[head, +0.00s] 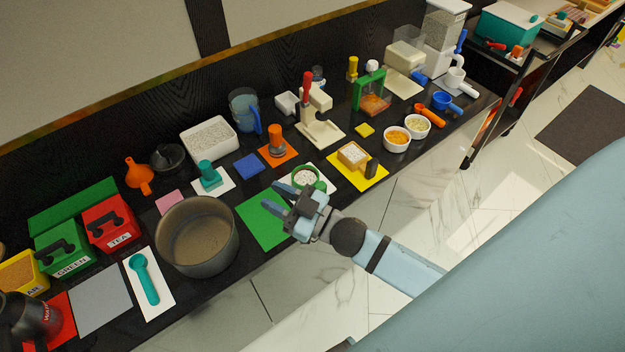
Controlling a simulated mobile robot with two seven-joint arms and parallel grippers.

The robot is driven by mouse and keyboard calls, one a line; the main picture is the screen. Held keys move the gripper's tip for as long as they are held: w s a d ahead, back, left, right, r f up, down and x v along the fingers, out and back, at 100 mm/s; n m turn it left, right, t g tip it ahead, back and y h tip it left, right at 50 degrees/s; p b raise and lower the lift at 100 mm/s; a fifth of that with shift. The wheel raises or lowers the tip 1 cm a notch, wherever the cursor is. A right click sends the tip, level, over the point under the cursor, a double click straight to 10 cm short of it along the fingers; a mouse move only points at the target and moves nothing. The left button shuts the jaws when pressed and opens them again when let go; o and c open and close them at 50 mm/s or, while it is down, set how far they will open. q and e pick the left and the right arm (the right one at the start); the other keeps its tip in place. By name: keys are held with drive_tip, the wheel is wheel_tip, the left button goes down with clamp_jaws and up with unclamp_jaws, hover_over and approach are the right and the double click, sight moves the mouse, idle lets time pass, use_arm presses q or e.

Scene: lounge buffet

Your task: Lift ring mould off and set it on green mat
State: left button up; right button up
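My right gripper (270,197) reaches in from the right, beside the ring's near left side. Its two fingers are apart, with nothing visible between them, and point left over the edge of the green mat. I cannot tell its exact height or whether it touches the ring. My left gripper is not in view.
A large metal pot (199,270) stands left of the green mat. An orange mat (291,155) and a blue square (249,165) lie behind.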

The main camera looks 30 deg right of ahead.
wheel_tip(320, 180, up, 3)
drive_tip(key=a+n+g+y+b, duration=0.1)
drive_tip(key=a+n+g+y, duration=0.15)
drive_tip(key=n+y, duration=0.35)
drive_tip(key=n+g+h+b, duration=0.5)
drive_tip(key=g+h+b, duration=0.4)
drive_tip(key=g+h, duration=0.7)
hover_over(320, 184)
wheel_tip(320, 184, down, 5)
drive_tip(key=t, duration=0.1)
drive_tip(key=shift+h, duration=0.3)
drive_tip(key=f, duration=0.7)
drive_tip(key=shift+s, duration=0.2)
drive_tip(key=shift+f, duration=0.75)
wheel_tip(320, 184, down, 5)
drive_tip(key=shift+w+r, duration=0.1)
drive_tip(key=shift+r, duration=0.1)
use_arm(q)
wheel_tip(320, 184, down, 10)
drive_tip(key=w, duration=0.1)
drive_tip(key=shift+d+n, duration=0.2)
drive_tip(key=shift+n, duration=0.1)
